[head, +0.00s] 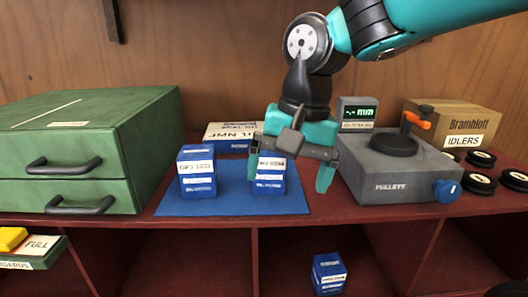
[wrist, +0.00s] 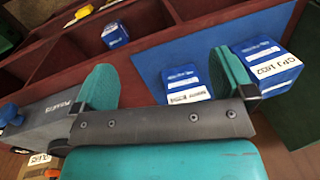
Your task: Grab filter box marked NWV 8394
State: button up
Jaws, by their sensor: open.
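My gripper (head: 291,168) is open over the right part of the blue mat (head: 225,206); its fingers also show in the wrist view (wrist: 165,80). A blue box (head: 268,183) stands on the mat behind and below the gripper, which partly covers it. In the wrist view this box (wrist: 184,84) shows between the fingers, close to the right one; its label is too small to read. A second blue box (head: 197,172) stands at the mat's left; its label looks like "CPJ" and a number in the wrist view (wrist: 266,65). I cannot make out NWV 8394 on any box.
A third blue box (head: 328,274) sits on the lower shelf. A green drawer cabinet (head: 95,150) stands left. A grey device marked PULLEYS (head: 395,185) stands right, near a cardboard IDLERS box (head: 440,117). A flat blue and white box (head: 222,134) lies behind the mat.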

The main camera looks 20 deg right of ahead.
jog(key=w+r+m+h+p, duration=0.1)
jog(key=w+r+m+p, duration=0.2)
jog(key=w+r+m, duration=0.45)
notch_tip(320, 180, up, 5)
jog(key=m+p, duration=0.2)
jog(key=m, duration=0.8)
send_over(269, 160)
jog(key=w+d, duration=0.1)
jog(key=w, duration=0.2)
jog(key=shift+h, duration=0.4)
jog(key=f, duration=0.4)
jog(key=f+p, duration=0.1)
jog(key=f, duration=0.3)
jog(key=f+p, duration=0.1)
jog(key=f, duration=0.3)
jog(key=shift+d, duration=0.25)
jog(key=shift+a+f+p, duration=0.1)
jog(key=shift+f+p, duration=1.15)
jog(key=shift+f, duration=1.45)
jog(key=c, duration=1.1)
jog(key=shift+w+r, duration=0.1)
jog(key=shift+r, duration=0.05)
jog(key=shift+c, duration=0.2)
